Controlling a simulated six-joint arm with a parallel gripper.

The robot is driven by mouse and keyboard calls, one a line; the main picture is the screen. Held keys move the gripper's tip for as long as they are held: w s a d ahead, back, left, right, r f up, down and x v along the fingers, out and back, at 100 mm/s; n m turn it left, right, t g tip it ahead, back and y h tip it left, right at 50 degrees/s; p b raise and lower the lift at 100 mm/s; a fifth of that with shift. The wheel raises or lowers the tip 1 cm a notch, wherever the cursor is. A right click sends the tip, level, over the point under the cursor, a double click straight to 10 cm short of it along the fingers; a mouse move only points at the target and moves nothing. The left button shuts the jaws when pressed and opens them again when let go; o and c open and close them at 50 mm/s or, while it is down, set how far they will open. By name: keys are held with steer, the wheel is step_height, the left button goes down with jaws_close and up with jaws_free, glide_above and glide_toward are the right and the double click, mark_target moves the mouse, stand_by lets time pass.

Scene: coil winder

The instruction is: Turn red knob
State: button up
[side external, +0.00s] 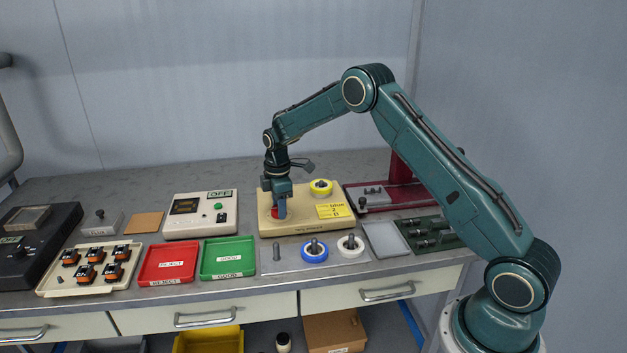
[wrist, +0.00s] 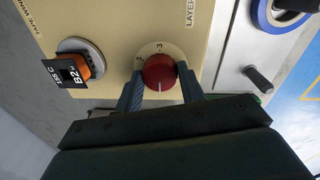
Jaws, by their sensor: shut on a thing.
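The red knob (wrist: 159,73) sits on the cream winder panel (wrist: 120,25), with a dial marked 2 and 3 beside it. In the wrist view a white line on the knob points toward my gripper's palm. My gripper (wrist: 160,84) has one finger on each side of the knob and is shut on it. In the side external view my gripper (side external: 279,213) points down over the panel, and the red knob (side external: 276,212) shows only partly behind the fingers. The panel carries a yellow label reading blue, 2 and another digit (side external: 335,211).
In the wrist view an orange and black part marked B2 (wrist: 78,68) stands near the knob. A plate with blue (side external: 314,251) and white (side external: 350,244) spools lies in front, beside green (side external: 228,258) and red (side external: 168,263) trays.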

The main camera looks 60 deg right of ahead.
mark_target(276, 210)
steer(key=shift+m, duration=0.3)
steer(key=m, duration=1.1)
steer(key=shift+a+r+g, duration=0.1)
steer(key=shift+g, duration=0.2)
stand_by(0.4)
steer(key=o, duration=1)
steer(key=shift+c, duration=0.2)
step_height(276, 210, up, 14)
steer(key=shift+a, duration=0.45)
